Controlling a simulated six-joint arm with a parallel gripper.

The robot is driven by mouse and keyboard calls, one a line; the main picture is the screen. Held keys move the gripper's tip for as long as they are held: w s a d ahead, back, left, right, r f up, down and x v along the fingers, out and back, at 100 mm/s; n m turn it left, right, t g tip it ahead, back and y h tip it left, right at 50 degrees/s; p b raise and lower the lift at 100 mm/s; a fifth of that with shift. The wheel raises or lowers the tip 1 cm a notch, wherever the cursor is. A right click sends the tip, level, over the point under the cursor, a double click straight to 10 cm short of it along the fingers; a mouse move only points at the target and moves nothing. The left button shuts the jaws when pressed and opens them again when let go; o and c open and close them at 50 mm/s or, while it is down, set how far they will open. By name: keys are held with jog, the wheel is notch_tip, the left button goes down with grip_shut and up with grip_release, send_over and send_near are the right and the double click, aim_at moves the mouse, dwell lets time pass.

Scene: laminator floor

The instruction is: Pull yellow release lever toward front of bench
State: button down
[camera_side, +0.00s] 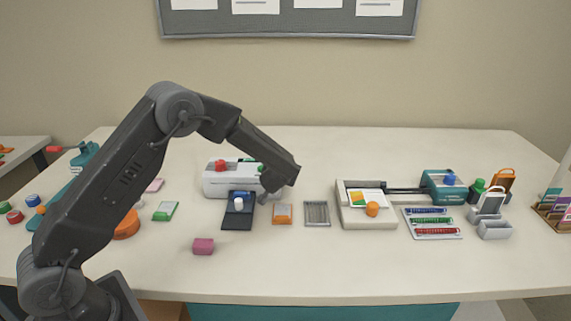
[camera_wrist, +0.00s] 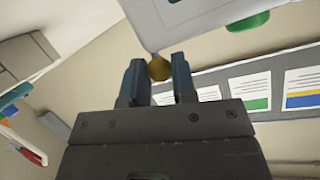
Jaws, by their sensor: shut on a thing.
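The white laminator (camera_side: 225,182) stands at the back middle of the bench, with a red knob and a green knob on top. In the wrist view its white body (camera_wrist: 190,25) fills the top, with a green knob at its edge. The yellow release lever (camera_wrist: 159,70) shows as a dull gold knob between the two fingers of my gripper (camera_wrist: 159,62). The fingers are shut on it. In the side view my gripper (camera_side: 266,192) is at the laminator's right front, and my arm hides the lever there.
A dark blue stand with a white knob (camera_side: 238,204) sits close in front of the laminator. An orange box (camera_side: 282,214) and a grey slotted tray (camera_side: 317,213) lie to its right. The front strip of the bench is clear.

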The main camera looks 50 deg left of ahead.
jog(key=shift+s+d+f, duration=0.1)
jog(key=shift+d+f, duration=0.05)
dwell(0.4)
jog(key=c, duration=0.9)
grip_release()
jog(key=shift+c, duration=0.2)
jog(key=v, duration=1.3)
jog(key=shift+s+d, duration=0.25)
jog(key=shift+s, duration=0.1)
